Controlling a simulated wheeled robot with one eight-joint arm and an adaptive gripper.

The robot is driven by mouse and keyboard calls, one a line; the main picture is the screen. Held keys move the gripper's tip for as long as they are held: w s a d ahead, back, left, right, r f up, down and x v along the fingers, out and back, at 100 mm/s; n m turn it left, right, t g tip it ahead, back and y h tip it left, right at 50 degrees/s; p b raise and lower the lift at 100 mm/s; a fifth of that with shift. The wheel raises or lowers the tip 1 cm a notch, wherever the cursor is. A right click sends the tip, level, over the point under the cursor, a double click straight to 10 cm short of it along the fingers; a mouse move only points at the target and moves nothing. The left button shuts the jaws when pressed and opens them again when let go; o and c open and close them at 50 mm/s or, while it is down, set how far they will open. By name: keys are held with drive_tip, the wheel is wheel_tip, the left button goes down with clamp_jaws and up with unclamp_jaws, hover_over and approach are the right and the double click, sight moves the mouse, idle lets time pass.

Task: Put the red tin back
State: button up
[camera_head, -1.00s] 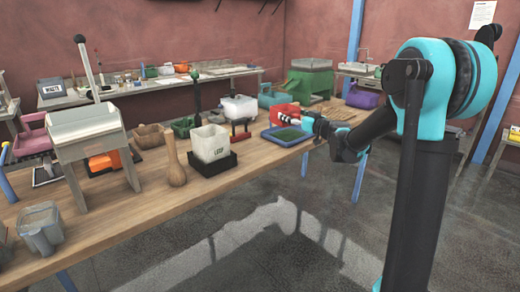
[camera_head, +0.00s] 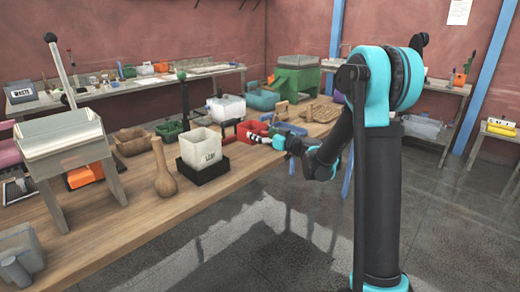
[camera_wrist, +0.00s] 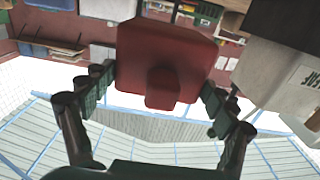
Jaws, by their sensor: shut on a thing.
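The red tin (camera_wrist: 165,50) fills the middle of the wrist view, with a short tab-like part facing the camera. My gripper (camera_wrist: 158,100) is shut on it, with a dark green-padded finger on each side. In the head view the red tin (camera_head: 251,129) shows at the tip of my gripper (camera_head: 260,138), near the front edge of the wooden bench, right of the white box. I cannot tell whether the tin touches the bench. Its far side is hidden.
The white lettered box (camera_head: 201,146) stands in a black tray (camera_head: 204,170) close left of my gripper. A wooden bottle-shaped piece (camera_head: 163,170) stands further left. A blue tray (camera_head: 291,129) lies behind my gripper. Open floor lies in front of the bench.

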drive_tip(key=shift+f, duration=3.7)
drive_tip(key=o, duration=1.1)
drive_tip(key=shift+f, duration=0.1)
drive_tip(key=shift+c, duration=0.2)
